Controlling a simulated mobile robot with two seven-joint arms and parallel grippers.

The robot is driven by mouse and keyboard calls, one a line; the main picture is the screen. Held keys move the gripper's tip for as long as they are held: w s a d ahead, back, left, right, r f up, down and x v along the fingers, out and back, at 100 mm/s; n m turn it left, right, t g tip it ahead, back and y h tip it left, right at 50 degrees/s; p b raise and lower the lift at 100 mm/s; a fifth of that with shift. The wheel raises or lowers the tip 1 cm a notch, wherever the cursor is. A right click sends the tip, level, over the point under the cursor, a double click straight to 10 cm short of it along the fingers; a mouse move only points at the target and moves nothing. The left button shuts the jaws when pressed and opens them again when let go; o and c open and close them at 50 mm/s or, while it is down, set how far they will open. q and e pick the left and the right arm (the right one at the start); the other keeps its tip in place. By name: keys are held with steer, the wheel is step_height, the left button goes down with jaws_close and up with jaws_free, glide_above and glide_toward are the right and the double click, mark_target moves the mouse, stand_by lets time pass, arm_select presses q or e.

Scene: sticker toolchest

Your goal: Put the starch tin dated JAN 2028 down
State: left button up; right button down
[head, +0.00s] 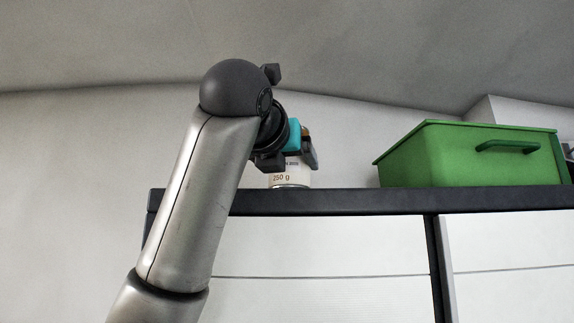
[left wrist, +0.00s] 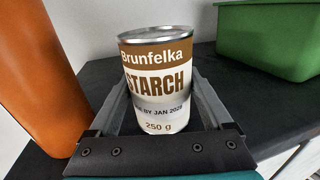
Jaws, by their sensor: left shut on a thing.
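The starch tin (head: 290,178) stands upright at the dark shelf top (head: 360,201), mostly hidden behind my left gripper (head: 290,160) in the head view. Its lower label reads 250 g. The left wrist view shows the tin (left wrist: 155,85) with a brown and white label, reading Brunfelka STARCH and a date ending in JAN 2028. My left gripper (left wrist: 157,112) is shut on it, with one finger on each side. The tin's base is at or very close to the shelf surface; I cannot tell whether it touches. My right gripper is out of view.
A green bin (head: 470,155) stands on the shelf to the right, and shows at upper right in the left wrist view (left wrist: 270,40). A large orange object (left wrist: 40,75) is close by on the left there. Bare shelf top (left wrist: 240,100) lies between tin and bin.

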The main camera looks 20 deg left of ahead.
arm_select(q)
steer(key=shift+s+f, duration=0.25)
steer(key=shift+f, duration=0.05)
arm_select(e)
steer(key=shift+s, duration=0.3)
arm_select(q)
steer(key=shift+w+f, duration=0.1)
steer(key=shift+w, duration=0.1)
steer(key=o, duration=1.3)
steer(key=shift+f, duration=0.15)
steer(key=shift+o, duration=1.3)
steer(key=shift+s, duration=0.1)
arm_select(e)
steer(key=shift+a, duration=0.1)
arm_select(q)
steer(key=s+b, duration=0.5)
steer(key=s, duration=0.7)
steer(key=shift+d+r, duration=0.2)
steer(key=shift+d, duration=0.05)
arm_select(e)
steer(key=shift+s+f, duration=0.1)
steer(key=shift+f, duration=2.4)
